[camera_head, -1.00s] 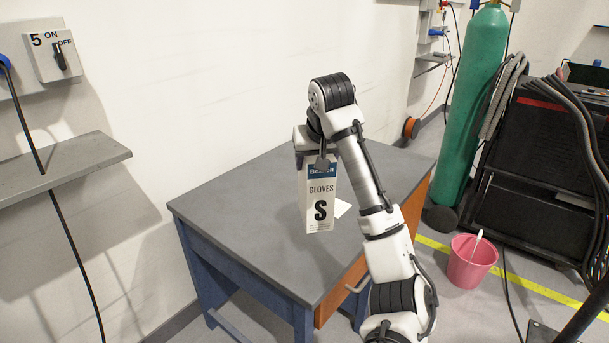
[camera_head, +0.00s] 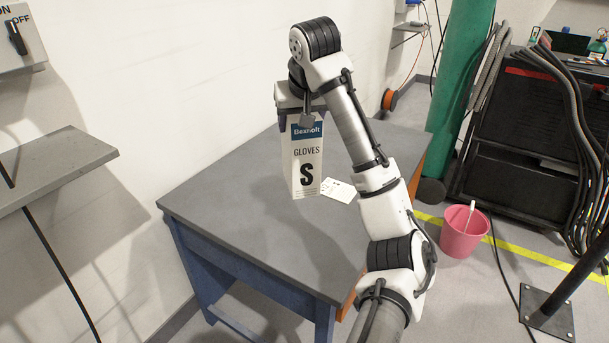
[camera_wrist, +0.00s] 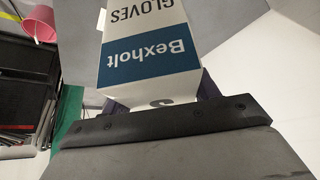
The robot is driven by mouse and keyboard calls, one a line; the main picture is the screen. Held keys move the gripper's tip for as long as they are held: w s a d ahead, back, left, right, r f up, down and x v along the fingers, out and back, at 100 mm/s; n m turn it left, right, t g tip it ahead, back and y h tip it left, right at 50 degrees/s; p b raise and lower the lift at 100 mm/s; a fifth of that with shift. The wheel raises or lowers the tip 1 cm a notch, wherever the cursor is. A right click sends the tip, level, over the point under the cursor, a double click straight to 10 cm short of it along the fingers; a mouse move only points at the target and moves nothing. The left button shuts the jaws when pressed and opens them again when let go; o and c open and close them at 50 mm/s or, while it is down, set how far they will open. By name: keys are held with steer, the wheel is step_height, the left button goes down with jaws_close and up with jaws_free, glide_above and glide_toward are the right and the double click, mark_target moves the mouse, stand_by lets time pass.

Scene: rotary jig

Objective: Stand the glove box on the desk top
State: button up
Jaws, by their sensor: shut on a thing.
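The glove box (camera_head: 306,165) is a tall white carton with a blue Bexholt band, the word GLOVES and a large S. It hangs upright below my gripper (camera_head: 302,118) in the head view. My gripper is shut on its upper end. The desk top (camera_head: 225,210) is grey and lies under and behind the box. Whether the box's bottom touches the desk top I cannot tell. In the wrist view the box (camera_wrist: 150,50) sits at the jaws (camera_wrist: 160,100), its printed face showing upside down.
A small white card (camera_head: 338,190) lies on the desk top right of the box. The left and front of the desk top are clear. A grey wall shelf (camera_head: 55,165) is at the left. A pink bucket (camera_head: 462,235) and a green cylinder (camera_head: 457,100) stand beyond the desk's right side.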

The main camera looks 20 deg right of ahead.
mark_target(307, 162)
step_height(307, 162, down, 17)
steer(key=shift+r+p, duration=0.15)
steer(key=shift+p, duration=0.65)
steer(key=shift+f, duration=0.2)
steer(key=o, duration=1.6)
steer(key=shift+c, duration=0.2)
steer(key=shift+r, duration=0.2)
steer(key=b+v, duration=0.1)
steer(key=v, duration=1.1)
steer(key=shift+b, duration=0.35)
